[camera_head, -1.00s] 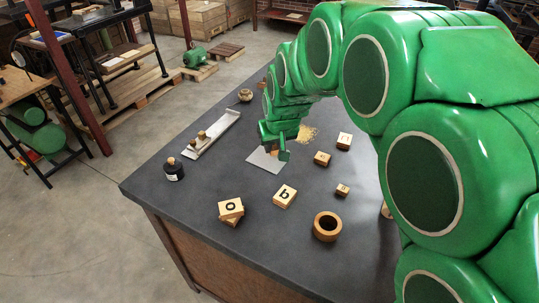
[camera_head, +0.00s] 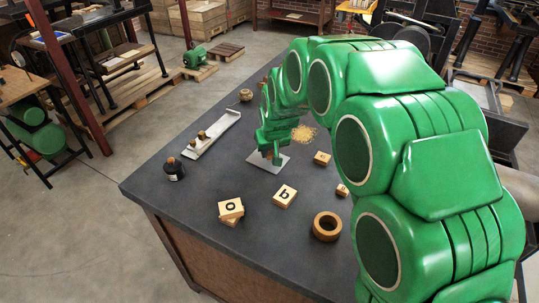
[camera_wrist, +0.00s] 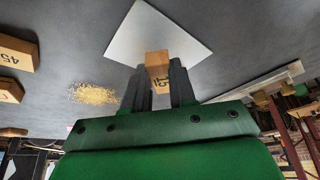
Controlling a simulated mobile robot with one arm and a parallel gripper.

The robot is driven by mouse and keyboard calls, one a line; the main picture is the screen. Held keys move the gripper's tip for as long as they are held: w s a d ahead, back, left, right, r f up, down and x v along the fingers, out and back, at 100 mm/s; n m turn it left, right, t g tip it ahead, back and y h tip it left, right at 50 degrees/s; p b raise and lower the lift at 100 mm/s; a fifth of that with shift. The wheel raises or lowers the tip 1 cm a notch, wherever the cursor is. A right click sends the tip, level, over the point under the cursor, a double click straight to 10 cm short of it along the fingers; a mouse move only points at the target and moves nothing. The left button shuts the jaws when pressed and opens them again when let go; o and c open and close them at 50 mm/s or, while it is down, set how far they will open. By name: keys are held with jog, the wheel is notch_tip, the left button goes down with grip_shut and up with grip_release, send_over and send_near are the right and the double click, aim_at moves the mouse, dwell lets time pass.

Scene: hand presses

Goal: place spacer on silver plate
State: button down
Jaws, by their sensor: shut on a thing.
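The spacer, a wooden block with dark marks on one face (camera_wrist: 157,64), sits between the two dark fingers of my gripper (camera_wrist: 158,78) in the wrist view. My gripper is shut on it. The silver plate (camera_wrist: 147,30) is a flat pale square on the dark table, and the spacer overlaps its near part in that view. In the head view my gripper (camera_head: 269,153) points down over the silver plate (camera_head: 262,165). The spacer is mostly hidden there by the green hand. I cannot tell whether the spacer touches the plate.
A pale tray with small knobs (camera_head: 222,134) and a dark bottle (camera_head: 174,170) stand left. Lettered blocks (camera_head: 231,207) (camera_head: 284,196) and a wooden ring (camera_head: 327,227) lie in front. A block (camera_head: 322,158) and yellow grains (camera_head: 303,133) lie right of the plate.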

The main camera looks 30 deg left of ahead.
jog(key=shift+f, duration=1.05)
jog(key=shift+f, duration=0.1)
jog(key=c, duration=0.9)
grip_release()
